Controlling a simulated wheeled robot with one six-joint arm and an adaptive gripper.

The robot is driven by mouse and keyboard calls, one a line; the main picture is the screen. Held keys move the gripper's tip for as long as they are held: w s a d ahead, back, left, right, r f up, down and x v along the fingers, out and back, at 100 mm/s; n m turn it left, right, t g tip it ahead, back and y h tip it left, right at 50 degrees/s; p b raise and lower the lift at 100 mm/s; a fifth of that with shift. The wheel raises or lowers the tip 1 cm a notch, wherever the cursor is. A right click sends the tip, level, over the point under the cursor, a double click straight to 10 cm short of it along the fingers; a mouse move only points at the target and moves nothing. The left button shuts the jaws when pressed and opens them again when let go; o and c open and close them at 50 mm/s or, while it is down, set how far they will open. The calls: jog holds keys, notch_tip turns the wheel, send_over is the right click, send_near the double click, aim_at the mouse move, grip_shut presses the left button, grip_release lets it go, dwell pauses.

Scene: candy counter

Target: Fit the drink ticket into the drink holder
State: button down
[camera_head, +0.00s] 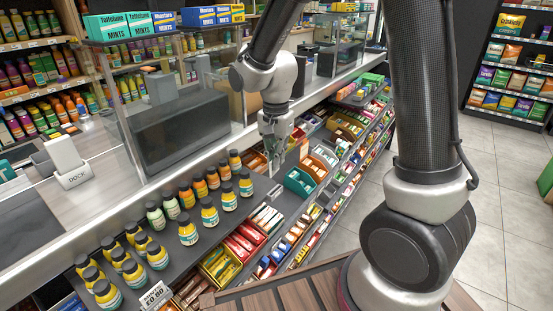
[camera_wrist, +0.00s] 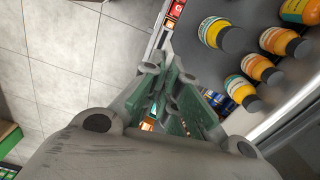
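My gripper (camera_head: 275,160) points down over the far end of the dark bottle shelf, by its right-hand edge. In the wrist view its grey-green fingers (camera_wrist: 168,108) are close together. I cannot make out whether they grip anything. A small pale grey piece (camera_head: 274,191), perhaps a holder, sits on the shelf edge just below the fingertips. I cannot make out the drink ticket for certain in either view. A white price card (camera_head: 155,296) stands at the near end of the shelf edge.
Several bottles with black caps (camera_head: 209,211) stand in rows on the shelf, left of my gripper. Candy bins (camera_head: 299,181) slope down to the right. A glass case (camera_head: 180,110) and a white dock (camera_head: 72,178) are on the counter. The tiled floor (camera_head: 490,200) at right is clear.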

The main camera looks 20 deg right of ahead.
jog(key=shift+s+m, duration=0.15)
jog(key=shift+m, duration=0.45)
jog(key=shift+f, duration=0.1)
jog(key=shift+d+f, duration=0.1)
jog(key=shift+f, duration=2.35)
jog(key=shift+f, duration=1.35)
dwell(0.7)
jog(key=c, duration=1.8)
grip_release()
jog(key=shift+c, duration=0.2)
jog(key=shift+r, duration=1)
